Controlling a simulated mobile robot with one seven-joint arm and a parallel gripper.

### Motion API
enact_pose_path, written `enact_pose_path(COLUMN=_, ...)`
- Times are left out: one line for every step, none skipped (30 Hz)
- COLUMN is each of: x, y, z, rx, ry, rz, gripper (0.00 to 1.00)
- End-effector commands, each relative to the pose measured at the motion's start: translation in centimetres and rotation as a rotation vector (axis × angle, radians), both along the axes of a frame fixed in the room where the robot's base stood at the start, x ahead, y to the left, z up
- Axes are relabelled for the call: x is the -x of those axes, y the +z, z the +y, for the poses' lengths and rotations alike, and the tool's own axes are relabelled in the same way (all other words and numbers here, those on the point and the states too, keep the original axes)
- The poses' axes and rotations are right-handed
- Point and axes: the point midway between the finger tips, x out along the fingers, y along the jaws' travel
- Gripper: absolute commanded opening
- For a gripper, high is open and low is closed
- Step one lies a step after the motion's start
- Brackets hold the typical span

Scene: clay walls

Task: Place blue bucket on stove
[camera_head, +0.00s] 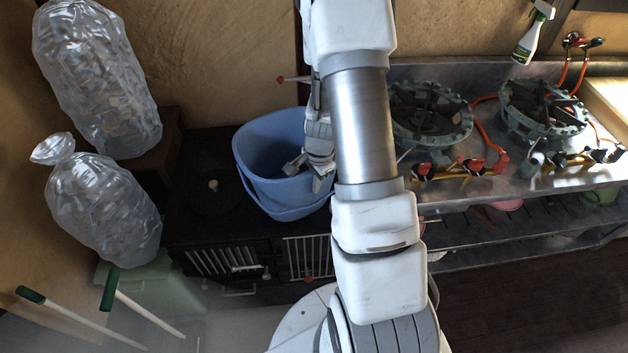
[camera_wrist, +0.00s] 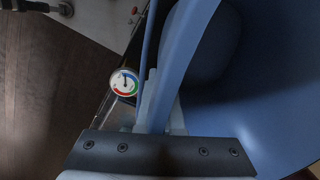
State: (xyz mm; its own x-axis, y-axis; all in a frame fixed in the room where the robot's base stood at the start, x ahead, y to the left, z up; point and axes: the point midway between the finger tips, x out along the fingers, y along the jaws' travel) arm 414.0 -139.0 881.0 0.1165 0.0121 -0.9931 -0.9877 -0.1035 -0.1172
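The blue bucket (camera_head: 262,150) is upright over the black stove (camera_head: 240,260) at the left centre. Whether its base touches the stove top cannot be told. My gripper (camera_head: 308,170) is at the bucket's right rim, partly behind my arm. In the wrist view, the fingers of my gripper (camera_wrist: 164,112) are close together, with the wall of the bucket (camera_wrist: 187,45) between them. A dial gauge (camera_wrist: 124,82) on the stove front shows just left of the fingers.
A metal counter (camera_head: 480,195) at right carries two gas burners (camera_head: 430,115) (camera_head: 540,108) and orange hoses. A spray bottle (camera_head: 532,35) stands behind. Clear filled bags (camera_head: 100,75) (camera_head: 100,205) are at left. Green-tipped sticks (camera_head: 135,310) are at lower left.

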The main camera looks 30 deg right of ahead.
Motion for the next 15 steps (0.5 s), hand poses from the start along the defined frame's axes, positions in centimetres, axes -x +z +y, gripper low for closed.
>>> enact_pose_path(x=-0.5, y=0.2, z=-0.2, rx=0.001, ry=0.001, rz=-0.002, gripper=0.0)
enact_pose_path(x=-0.8, y=0.1, z=-0.3, rx=0.001, ry=0.001, rz=-0.001, gripper=0.0)
enact_pose_path(x=-1.0, y=0.1, z=-0.4, rx=0.001, ry=0.001, rz=-0.001, gripper=0.0)
enact_pose_path(x=-1.2, y=0.1, z=-0.5, rx=0.001, ry=0.002, rz=0.0, gripper=0.0)
enact_pose_path(x=-1.4, y=0.1, z=-0.6, rx=0.001, ry=0.002, rz=-0.001, gripper=0.0)
enact_pose_path(x=-1.6, y=0.1, z=-0.7, rx=0.001, ry=0.002, rz=-0.001, gripper=0.0)
enact_pose_path(x=-1.5, y=-0.2, z=-0.7, rx=0.0, ry=0.001, rz=0.001, gripper=0.0)
enact_pose_path(x=-1.5, y=-0.4, z=-0.7, rx=0.0, ry=0.001, rz=0.001, gripper=0.0)
enact_pose_path(x=-1.4, y=-0.6, z=-0.6, rx=0.0, ry=0.001, rz=0.001, gripper=0.0)
enact_pose_path(x=-1.4, y=-0.8, z=-0.7, rx=0.0, ry=0.001, rz=0.001, gripper=0.0)
enact_pose_path(x=-1.4, y=-0.9, z=-0.7, rx=0.0, ry=0.0, rz=0.001, gripper=0.0)
enact_pose_path(x=-1.5, y=-1.0, z=-0.7, rx=0.001, ry=0.0, rz=0.0, gripper=0.0)
enact_pose_path(x=-1.5, y=-1.1, z=-0.7, rx=0.001, ry=0.0, rz=-0.001, gripper=0.0)
enact_pose_path(x=-1.5, y=-1.1, z=-0.7, rx=0.001, ry=0.0, rz=-0.001, gripper=0.0)
enact_pose_path(x=-1.5, y=-1.1, z=-0.7, rx=0.001, ry=0.001, rz=-0.001, gripper=0.0)
